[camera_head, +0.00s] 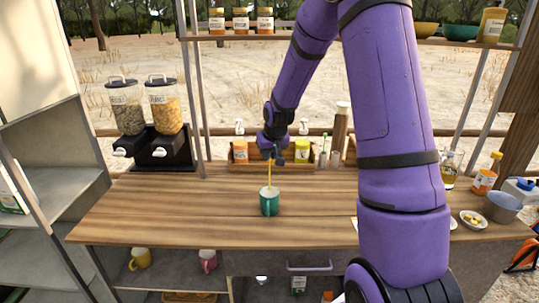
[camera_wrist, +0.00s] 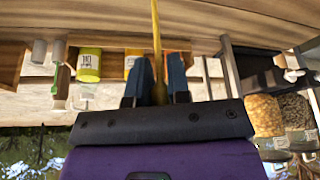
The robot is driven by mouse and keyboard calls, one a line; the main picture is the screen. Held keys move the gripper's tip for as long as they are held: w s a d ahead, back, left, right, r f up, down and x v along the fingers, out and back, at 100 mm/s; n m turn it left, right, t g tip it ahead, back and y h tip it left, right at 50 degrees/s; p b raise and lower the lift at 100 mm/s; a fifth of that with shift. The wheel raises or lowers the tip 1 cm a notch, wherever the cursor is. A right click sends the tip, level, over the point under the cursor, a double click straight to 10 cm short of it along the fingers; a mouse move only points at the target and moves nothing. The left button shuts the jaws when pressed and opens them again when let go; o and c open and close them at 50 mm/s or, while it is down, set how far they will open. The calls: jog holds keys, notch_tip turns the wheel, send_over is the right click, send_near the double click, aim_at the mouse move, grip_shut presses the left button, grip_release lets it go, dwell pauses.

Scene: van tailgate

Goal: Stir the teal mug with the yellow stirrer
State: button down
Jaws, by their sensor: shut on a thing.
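The teal mug (camera_head: 269,205) stands upright on the wooden counter, near its middle. The yellow stirrer (camera_head: 269,176) stands nearly upright above the mug, its lower end at or inside the mug's opening. Whether the tip is below the rim is hard to tell. My gripper (camera_head: 276,158) is above the mug, shut on the stirrer's upper part. In the wrist view my gripper (camera_wrist: 159,88) has the yellow stirrer (camera_wrist: 156,35) between its two blue-grey fingers. The mug is not visible in the wrist view.
The wooden counter (camera_head: 150,205) is clear around the mug. A wooden rack (camera_head: 240,166) with jars stands behind it. Two cereal dispensers (camera_head: 165,105) are at the back left. A small bowl (camera_head: 473,219) and bottles are at the right. Mugs sit on the shelf below.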

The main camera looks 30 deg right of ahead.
dwell(0.3)
jog(key=shift+r, duration=2.5)
